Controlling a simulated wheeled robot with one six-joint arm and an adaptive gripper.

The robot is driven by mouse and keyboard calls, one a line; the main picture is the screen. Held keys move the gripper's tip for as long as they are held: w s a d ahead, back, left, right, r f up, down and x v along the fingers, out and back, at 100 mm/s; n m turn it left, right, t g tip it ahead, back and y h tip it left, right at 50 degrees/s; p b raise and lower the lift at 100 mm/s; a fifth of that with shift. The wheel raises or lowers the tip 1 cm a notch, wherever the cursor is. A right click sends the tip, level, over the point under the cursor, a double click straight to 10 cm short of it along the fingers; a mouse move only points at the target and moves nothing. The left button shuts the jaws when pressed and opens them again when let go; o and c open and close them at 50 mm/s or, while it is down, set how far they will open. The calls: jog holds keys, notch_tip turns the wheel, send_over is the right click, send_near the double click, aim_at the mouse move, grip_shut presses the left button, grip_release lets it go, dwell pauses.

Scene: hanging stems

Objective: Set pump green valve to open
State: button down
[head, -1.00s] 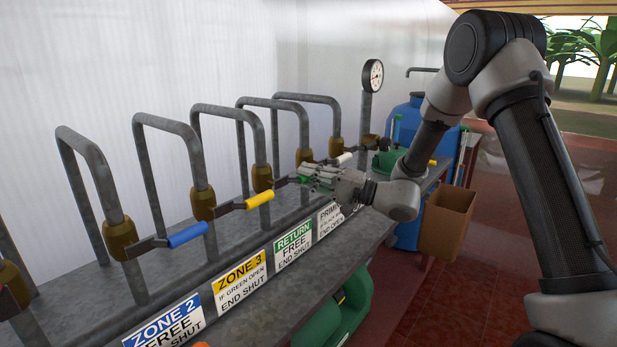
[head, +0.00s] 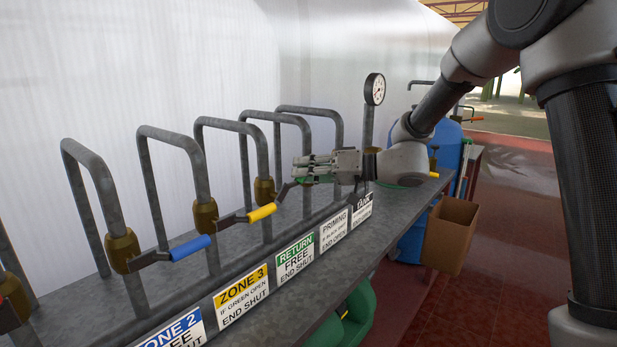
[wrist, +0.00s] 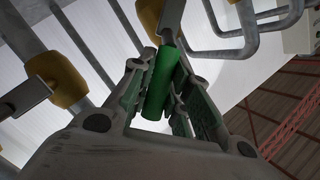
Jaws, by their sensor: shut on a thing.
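The green valve handle (wrist: 162,82) lies between the two fingers of my gripper (wrist: 158,95) in the wrist view, and the fingers are shut on it. In the head view my gripper (head: 312,168) hides most of the handle. The handle's grey lever (head: 285,191) runs from a brass valve body (head: 264,190) on a bent grey pipe, slanting up and right to my fingers. A green-topped RETURN sign (head: 295,256), reading FREE, END SHUT, is on the bench front below.
A yellow handle (head: 262,212) sits close left of the green one, with a blue handle (head: 190,248) farther left. A pressure gauge (head: 374,89) stands behind my wrist. A cardboard box (head: 450,235) and blue tank (head: 411,243) are at the bench's far end.

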jog(key=s+a+r+n+h, duration=0.1)
jog(key=s+r+n+h, duration=0.1)
jog(key=n, duration=0.1)
jog(key=shift+s+a+n+t, duration=0.2)
jog(key=shift+a+n+t, duration=0.1)
jog(key=shift+a+t, duration=0.1)
jog(key=shift+s+a+r+n+t+h, duration=0.15)
jog(key=shift+s+a+n+t+h, duration=0.15)
jog(key=shift+s+a+n+h, duration=0.3)
jog(key=shift+s+a+r+n+t+h, duration=0.1)
jog(key=shift+s+a+n+t+h, duration=0.25)
jog(key=shift+s+n, duration=0.45)
jog(key=shift+w, duration=0.1)
jog(key=c, duration=1.3)
grip_release()
jog(key=v, duration=1.2)
